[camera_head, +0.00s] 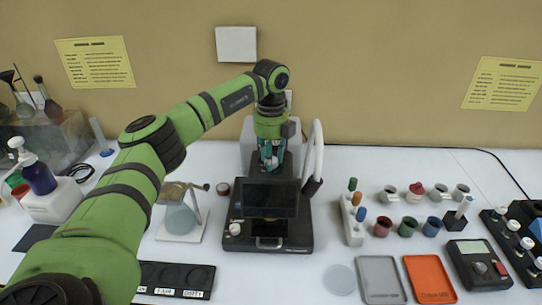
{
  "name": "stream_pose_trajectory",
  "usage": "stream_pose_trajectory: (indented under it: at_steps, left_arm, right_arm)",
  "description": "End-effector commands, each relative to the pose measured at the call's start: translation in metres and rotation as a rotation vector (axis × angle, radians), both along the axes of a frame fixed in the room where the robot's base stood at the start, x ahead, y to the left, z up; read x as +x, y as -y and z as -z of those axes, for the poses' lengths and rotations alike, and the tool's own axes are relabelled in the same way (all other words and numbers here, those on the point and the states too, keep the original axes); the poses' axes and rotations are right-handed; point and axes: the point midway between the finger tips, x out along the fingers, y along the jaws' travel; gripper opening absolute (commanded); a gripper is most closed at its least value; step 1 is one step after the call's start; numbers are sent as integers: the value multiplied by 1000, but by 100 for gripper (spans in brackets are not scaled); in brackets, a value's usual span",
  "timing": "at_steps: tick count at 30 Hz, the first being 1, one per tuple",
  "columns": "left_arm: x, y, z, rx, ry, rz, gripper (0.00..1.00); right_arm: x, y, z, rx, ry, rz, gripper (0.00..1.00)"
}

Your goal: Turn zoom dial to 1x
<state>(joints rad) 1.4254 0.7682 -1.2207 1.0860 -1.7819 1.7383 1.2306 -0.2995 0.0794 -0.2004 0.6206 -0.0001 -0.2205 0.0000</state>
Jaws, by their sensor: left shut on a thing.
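A black digital microscope (296,228) with a dark screen (270,199) stands on the white bench in the middle of the view. My left arm reaches over from the left, and its gripper (269,164) points down at the upper part of the microscope, behind the screen. The gripper is shut on a part there, which appears to be the zoom dial. The fingers hide the dial, and its markings and setting cannot be read. My right gripper is not in view.
A glass flask (181,219) on a white stand is left of the microscope. A white tube rack (353,222), colored cups, a grey tray (381,280), an orange tray (429,279) and a meter (478,264) are on the right. A labelled black tray (176,280) lies in front.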

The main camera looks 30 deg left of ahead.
Motion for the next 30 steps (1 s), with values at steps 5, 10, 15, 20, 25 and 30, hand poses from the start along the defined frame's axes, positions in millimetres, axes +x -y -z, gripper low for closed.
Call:
stream_pose_trajectory:
  at_steps: [5, 10, 15, 20, 25, 30]
  left_arm:
    - [-2, 1, 4, 0, -10, -9, 2]
    - [-2, 1, 4, 0, -11, -9, 2]
    - [-2, 1, 4, 0, -10, -9, 58]
    - [-1, 1, 2, 0, -6, -9, 58]
    - [-1, 0, 0, 0, -4, -9, 58]
    - [1, 0, -16, -1, 1, -9, 58]
  right_arm:
    - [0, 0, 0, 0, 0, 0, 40]
    - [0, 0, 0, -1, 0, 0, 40]
    - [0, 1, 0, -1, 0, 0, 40]
    - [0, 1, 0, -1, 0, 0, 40]
    - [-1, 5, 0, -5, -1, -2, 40]
    - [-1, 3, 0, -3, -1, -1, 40]
